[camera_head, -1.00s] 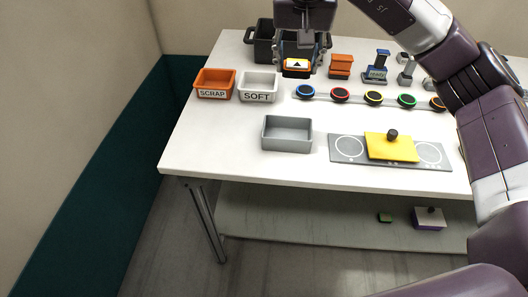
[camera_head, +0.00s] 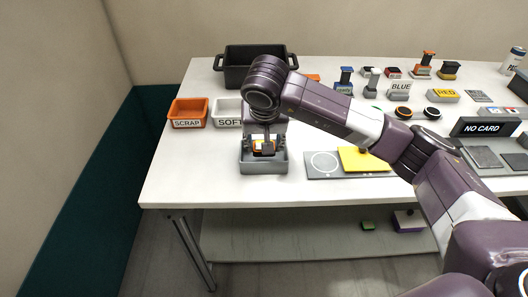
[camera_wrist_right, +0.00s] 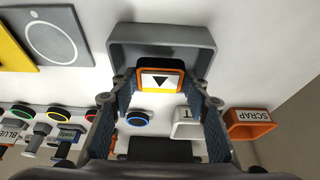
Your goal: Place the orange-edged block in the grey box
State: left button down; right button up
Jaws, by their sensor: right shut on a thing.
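The orange-edged block (camera_head: 264,147) has a white face with a black triangle. My right gripper (camera_head: 264,149) is shut on it and points down at the grey box (camera_head: 263,168). In the head view, the block shows just above the box's front wall, within its width. In the right wrist view, the block (camera_wrist_right: 160,80) sits between both fingers of my gripper (camera_wrist_right: 163,86) and overlaps the open grey box (camera_wrist_right: 160,32). I cannot tell whether the block touches the box floor. My left gripper is not in view.
A white SOFT bin (camera_head: 228,112) and an orange SCRAP bin (camera_head: 188,112) stand to the left behind the box. A black crate (camera_head: 235,75) is at the back.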

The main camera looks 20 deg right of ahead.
notch_tip(320, 180, down, 4)
jog(key=shift+r+p, duration=0.1)
jog(key=shift+p, duration=0.2)
jog(key=shift+f, duration=0.2)
jog(key=o, duration=1)
jog(key=shift+c, duration=0.2)
jog(key=shift+r, duration=0.1)
jog(key=shift+r, duration=0.2)
jog(key=b+v, duration=0.1)
jog(key=v, duration=1.1)
jog(key=shift+b, duration=0.35)
jog(key=shift+f, duration=0.1)
